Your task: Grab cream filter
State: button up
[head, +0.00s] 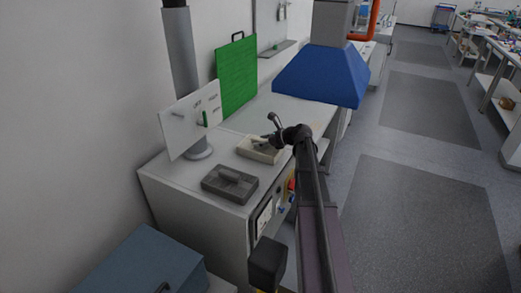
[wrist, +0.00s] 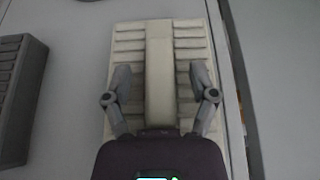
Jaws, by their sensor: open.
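The cream filter (head: 258,150) is a flat, pale tray-like block with a raised central bar, lying on the white bench top. In the wrist view the cream filter (wrist: 158,40) shows ribbed slats on both sides of its smooth bar. My gripper (wrist: 160,75) is open, with one finger on each side of the bar, above the slats. Whether the fingers touch the filter I cannot tell. In the head view my gripper (head: 272,128) is over the filter, and my arm hides part of that area.
A dark grey filter (head: 230,184) of similar shape lies nearer on the same bench (head: 185,184); its edge shows at left in the wrist view (wrist: 18,95). A white panel (head: 191,118), a green board (head: 236,75) and a blue hood (head: 321,77) stand around the bench.

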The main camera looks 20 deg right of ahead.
aim_at(261, 139)
grip_shut()
jog(key=shift+r, duration=0.1)
dwell(0.4)
notch_tip(261, 139, up, 10)
jog(key=p, duration=1)
dwell(0.6)
